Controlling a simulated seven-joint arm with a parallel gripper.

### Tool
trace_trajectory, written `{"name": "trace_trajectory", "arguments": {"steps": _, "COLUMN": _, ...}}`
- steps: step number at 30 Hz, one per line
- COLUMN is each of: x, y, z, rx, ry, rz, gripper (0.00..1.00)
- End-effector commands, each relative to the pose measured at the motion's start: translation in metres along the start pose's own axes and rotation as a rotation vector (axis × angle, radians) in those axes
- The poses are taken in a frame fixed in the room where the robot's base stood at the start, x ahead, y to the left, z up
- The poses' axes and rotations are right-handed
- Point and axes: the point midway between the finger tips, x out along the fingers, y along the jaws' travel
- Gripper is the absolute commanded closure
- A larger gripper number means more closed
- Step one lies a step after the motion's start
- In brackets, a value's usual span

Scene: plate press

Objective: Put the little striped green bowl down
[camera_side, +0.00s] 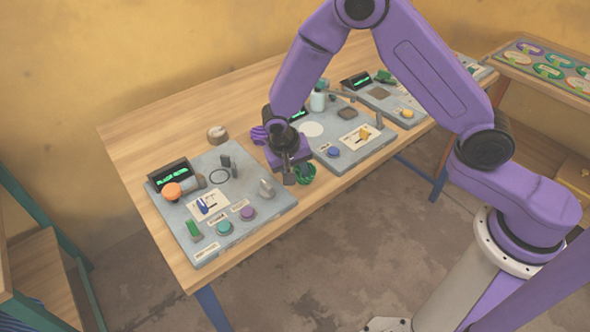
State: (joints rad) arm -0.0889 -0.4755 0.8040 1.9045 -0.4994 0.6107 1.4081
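The little striped green bowl (308,171) is at my gripper's fingers, near the front edge of the wooden table, between two grey panels. It looks tilted, with dark green stripes, and part of it is hidden by the fingers. My gripper (297,174) points down with its fingertips at the bowl's left side. At this size I cannot tell whether the fingers are closed on the rim or only beside it, nor whether the bowl touches the table.
The left grey panel (262,207) carries buttons, a display and an orange knob (171,191). The middle panel (345,158) has a white disc, and another panel stands farther right. A round brown object (217,134) sits behind the left panel. The table (150,140) is bare at back left.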

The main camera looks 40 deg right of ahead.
Motion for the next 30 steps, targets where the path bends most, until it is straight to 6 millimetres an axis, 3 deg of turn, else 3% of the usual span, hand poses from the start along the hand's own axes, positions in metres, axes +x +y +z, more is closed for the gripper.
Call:
{"name": "trace_trajectory", "arguments": {"steps": 5, "x": -0.010, "y": 0.000, "z": -0.001, "rx": 0.001, "ry": 0.002, "rz": -0.003, "gripper": 0.65}}
{"name": "trace_trajectory", "arguments": {"steps": 21, "x": -0.107, "y": 0.000, "z": -0.001, "rx": 0.001, "ry": 0.002, "rz": -0.003, "gripper": 0.65}}
{"name": "trace_trajectory", "arguments": {"steps": 30, "x": -0.123, "y": 0.001, "z": -0.001, "rx": 0.000, "ry": 0.000, "rz": -0.001, "gripper": 0.65}}
